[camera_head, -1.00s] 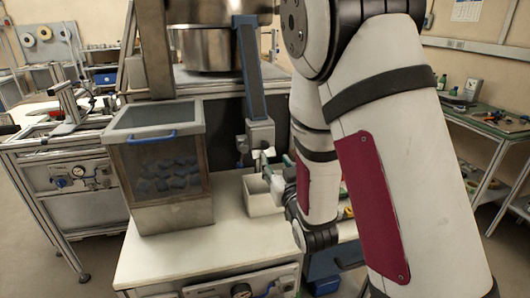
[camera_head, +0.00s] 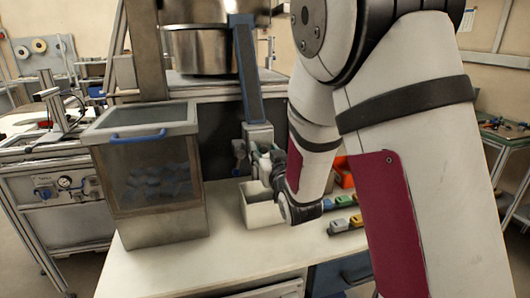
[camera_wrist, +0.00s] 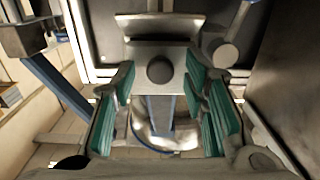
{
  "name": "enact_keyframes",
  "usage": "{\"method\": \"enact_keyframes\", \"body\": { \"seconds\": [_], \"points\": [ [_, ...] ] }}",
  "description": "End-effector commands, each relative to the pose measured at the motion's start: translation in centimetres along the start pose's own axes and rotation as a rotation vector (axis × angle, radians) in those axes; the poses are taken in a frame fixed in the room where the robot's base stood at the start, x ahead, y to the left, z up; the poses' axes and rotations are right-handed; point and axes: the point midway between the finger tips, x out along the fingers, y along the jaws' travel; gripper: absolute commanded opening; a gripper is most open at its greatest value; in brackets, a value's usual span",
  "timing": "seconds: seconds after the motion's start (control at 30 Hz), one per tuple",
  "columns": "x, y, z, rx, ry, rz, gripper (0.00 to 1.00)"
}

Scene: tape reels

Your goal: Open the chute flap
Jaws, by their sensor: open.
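The chute (camera_head: 248,75) is a blue sloping channel that comes down from the metal bowl. It ends in a grey mouth piece (camera_head: 258,137), where my gripper (camera_head: 266,163) is, partly hidden by my arm. In the wrist view a grey flap-like plate (camera_wrist: 160,48) with a round dark knob (camera_wrist: 160,70) lies straight ahead. My gripper (camera_wrist: 160,92) is open there, its green pads on either side of the knob with gaps showing. I cannot tell whether the pads touch the plate. The blue chute also shows behind, between the fingers (camera_wrist: 162,108).
A white open bin (camera_head: 262,212) stands under the chute mouth. A clear-fronted hopper (camera_head: 150,175) with dark parts stands to the left. Coloured blocks (camera_head: 344,224) and an orange bin (camera_head: 343,172) are to the right. The front of the white table (camera_head: 180,262) is clear.

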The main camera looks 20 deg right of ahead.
Motion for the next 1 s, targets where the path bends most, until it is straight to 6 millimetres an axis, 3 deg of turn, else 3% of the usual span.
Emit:
{"method": "enact_keyframes", "body": {
  "seconds": [0.3,0.5,1.0],
  "points": [
    [0.30,-0.01,0.00,0.000,0.000,0.000,0.40],
    [0.29,-0.02,0.00,0.000,0.000,0.000,0.00],
    [-0.23,-0.04,-0.78,0.000,-0.072,-0.001,0.00]
  ]
}}
